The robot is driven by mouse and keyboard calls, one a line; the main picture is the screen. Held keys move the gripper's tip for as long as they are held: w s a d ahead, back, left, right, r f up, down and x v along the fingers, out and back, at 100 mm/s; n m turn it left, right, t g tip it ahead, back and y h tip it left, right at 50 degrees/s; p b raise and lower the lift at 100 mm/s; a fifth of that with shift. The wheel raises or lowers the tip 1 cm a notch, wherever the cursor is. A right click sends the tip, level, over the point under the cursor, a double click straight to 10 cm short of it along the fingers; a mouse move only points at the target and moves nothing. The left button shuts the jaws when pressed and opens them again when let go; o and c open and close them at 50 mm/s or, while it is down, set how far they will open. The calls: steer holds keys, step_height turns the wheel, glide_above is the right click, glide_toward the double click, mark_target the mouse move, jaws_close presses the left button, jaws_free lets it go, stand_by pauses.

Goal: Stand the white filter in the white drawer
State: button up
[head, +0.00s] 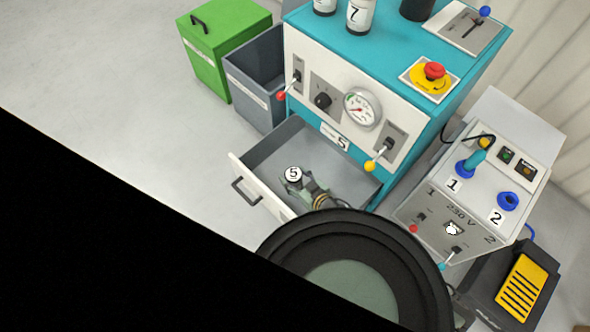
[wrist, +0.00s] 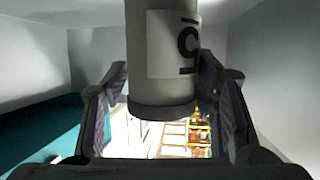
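The white filter (wrist: 165,55) is a pale cylinder with a dark rim and a marked label. The drawer is pulled out from the teal cabinet, with a grey inside and a dark handle. My arm hides its near right part. I cannot tell whether the filter touches the drawer floor.
The teal cabinet (head: 385,60) carries a gauge, levers, a red stop button (head: 433,72) and several bottles or filters. A control box (head: 470,205) and yellow pedal (head: 522,286) are right.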

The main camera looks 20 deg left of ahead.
steer(key=shift+o, duration=1.4)
steer(key=shift+s+a+f, duration=0.1)
steer(key=shift+s+f, duration=0.2)
steer(key=shift+f, duration=0.35)
steer(key=shift+r+p, duration=0.4)
steer(key=shift+r, duration=0.1)
steer(key=v, duration=0.7)
steer(key=shift+d+r+p, duration=0.35)
steer(key=shift+r, duration=0.05)
steer(key=shift+w, duration=0.1)
